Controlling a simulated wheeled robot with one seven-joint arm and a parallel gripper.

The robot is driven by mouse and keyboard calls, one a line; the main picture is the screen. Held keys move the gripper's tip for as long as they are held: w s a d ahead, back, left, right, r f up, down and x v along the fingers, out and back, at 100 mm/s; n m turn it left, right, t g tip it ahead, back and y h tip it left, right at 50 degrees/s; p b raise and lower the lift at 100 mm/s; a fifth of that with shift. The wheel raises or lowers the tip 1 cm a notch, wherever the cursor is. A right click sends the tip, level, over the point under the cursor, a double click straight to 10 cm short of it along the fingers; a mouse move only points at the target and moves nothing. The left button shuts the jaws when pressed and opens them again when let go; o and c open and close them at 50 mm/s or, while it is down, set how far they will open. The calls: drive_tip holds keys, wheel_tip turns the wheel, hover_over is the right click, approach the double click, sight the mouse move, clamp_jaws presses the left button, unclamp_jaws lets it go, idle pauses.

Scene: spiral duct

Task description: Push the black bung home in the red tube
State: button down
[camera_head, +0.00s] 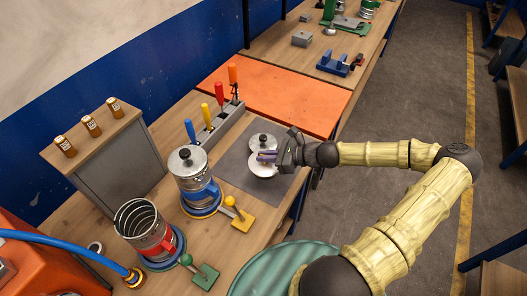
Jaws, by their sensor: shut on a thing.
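The red tube (151,236) is a ribbed metal spiral duct with a red band and red handle, standing at the front left with its top open. I cannot see a bung in its mouth. My gripper (269,156) is over the grey mat, well right of the tube, its purple fingertips shut on a pale round disc (263,169). The fingers hide where they grip, and I cannot tell if the disc touches the mat. A silvery disc with a dark knob (263,139) lies just behind it. I cannot tell which is the black bung.
A blue-banded duct (193,178) with a black-knobbed lid stands between the red tube and the mat (233,167). Yellow (242,222) and green (204,277) clamps lie beside the ducts. A tool rack (221,125) stands behind the mat. The orange board (290,98) is clear.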

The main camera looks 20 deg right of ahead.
drive_tip(key=f+m+t, duration=0.1)
drive_tip(key=f+m+h, duration=0.1)
drive_tip(key=d+f+t+h, duration=0.1)
drive_tip(key=shift+w+f+m+t, duration=0.1)
drive_tip(key=shift+w+m+t, duration=0.2)
drive_tip(key=shift+w+m, duration=0.1)
drive_tip(key=m+t+h, duration=0.1)
drive_tip(key=d+f+m+t+h, duration=0.1)
drive_tip(key=shift+w+d+m, duration=0.1)
drive_tip(key=shift+w+m, duration=0.15)
drive_tip(key=shift+m, duration=0.05)
drive_tip(key=shift+w+d+m+t+h, duration=0.1)
drive_tip(key=shift+d+m+t+h, duration=0.35)
drive_tip(key=shift+m+h, duration=0.45)
drive_tip(key=shift+d+r+m+t+h, duration=0.25)
drive_tip(key=shift+d+m+h, duration=0.4)
drive_tip(key=shift+h, duration=0.35)
drive_tip(key=shift+s+d+r+m+t+h, duration=0.2)
drive_tip(key=shift+d+r+m+h, duration=0.3)
drive_tip(key=shift+m+h, duration=0.4)
drive_tip(key=shift+s+d+r+m+t+h, duration=0.15)
drive_tip(key=shift+d+r+m+h, duration=0.2)
drive_tip(key=shift+d+m+h, duration=0.5)
drive_tip(key=shift+a, duration=0.2)
drive_tip(key=shift+a, duration=0.1)
